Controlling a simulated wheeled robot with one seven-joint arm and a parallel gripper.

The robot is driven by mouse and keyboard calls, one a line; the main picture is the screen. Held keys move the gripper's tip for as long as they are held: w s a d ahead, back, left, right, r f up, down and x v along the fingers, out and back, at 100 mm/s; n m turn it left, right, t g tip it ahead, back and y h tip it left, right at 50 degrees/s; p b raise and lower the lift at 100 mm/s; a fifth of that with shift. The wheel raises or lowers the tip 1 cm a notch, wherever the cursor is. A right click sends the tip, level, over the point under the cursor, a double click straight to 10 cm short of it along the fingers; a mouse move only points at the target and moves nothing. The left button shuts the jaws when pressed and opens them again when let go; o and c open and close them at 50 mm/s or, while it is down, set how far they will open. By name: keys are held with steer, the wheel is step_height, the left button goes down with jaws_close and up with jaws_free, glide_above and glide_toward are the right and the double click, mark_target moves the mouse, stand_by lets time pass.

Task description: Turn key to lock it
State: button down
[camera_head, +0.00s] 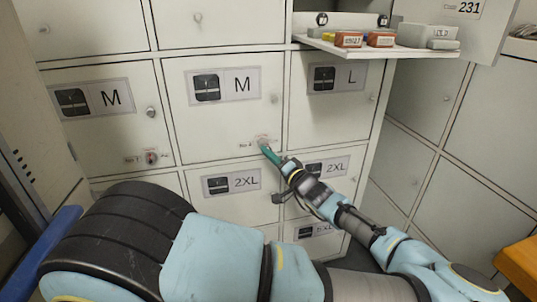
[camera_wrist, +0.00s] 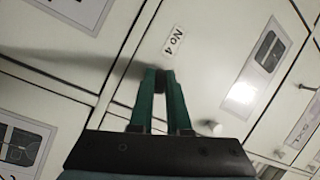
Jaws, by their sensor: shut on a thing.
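My gripper (camera_head: 265,149) reaches the lower right corner of the middle locker door (camera_head: 210,130), which is marked M and looks closed. In the wrist view, the two green fingers of my gripper (camera_wrist: 161,82) are closed in on a small dark piece (camera_wrist: 162,90) at the door face. It looks like the key head, but most of it is hidden between the fingers. The lock behind the fingertips is hidden, so the key's turn angle cannot be told. A "No 4" tag (camera_wrist: 174,40) is just beyond the fingertips.
A round knob (camera_head: 275,98) sits above the lock on the same door. The left M door has its own knob and red-marked lock (camera_head: 152,157). An open shelf (camera_head: 385,45) with small boxes juts out at upper right. An orange surface (camera_head: 519,264) is at lower right.

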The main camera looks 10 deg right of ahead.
steer(key=shift+r, duration=0.2)
steer(key=shift+w+r+n+g, duration=0.1)
steer(key=shift+n+g, duration=0.2)
steer(key=shift+n, duration=0.4)
steer(key=n+g, duration=0.1)
steer(key=n, duration=0.2)
steer(key=shift+d+h, duration=0.1)
steer(key=shift+h, duration=0.3)
steer(key=shift+n+g+h, duration=0.3)
steer(key=shift+n+h, duration=0.1)
steer(key=shift+n, duration=0.6)
steer(key=shift+w+r+n+h, duration=0.1)
steer(key=shift+n+h, duration=0.3)
steer(key=shift+n, duration=0.6)
